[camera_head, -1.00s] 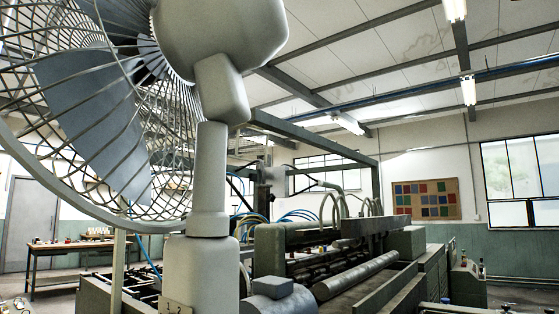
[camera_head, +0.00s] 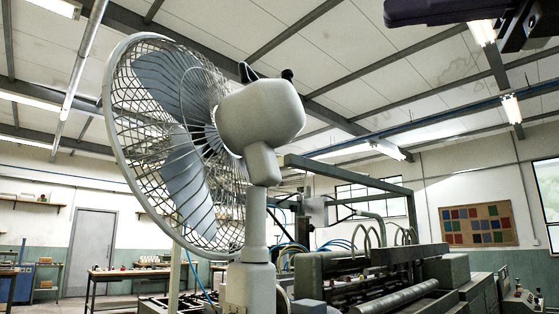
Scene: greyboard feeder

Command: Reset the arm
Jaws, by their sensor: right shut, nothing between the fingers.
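My right gripper (camera_head: 442,11) shows as a dark shape at the top right edge of the head view, partly cut off by the frame. It is shut and holds nothing. It is in the air, apart from the fan and the machine in the picture. My left gripper is not in view.
A large grey fan (camera_head: 262,115) with a wire cage stands close in front, left of centre. Behind it is a green machine (camera_head: 445,270) with a roller and a frame. A workbench (camera_head: 125,274) stands back left. A colour chart board (camera_head: 478,225) hangs on the back wall.

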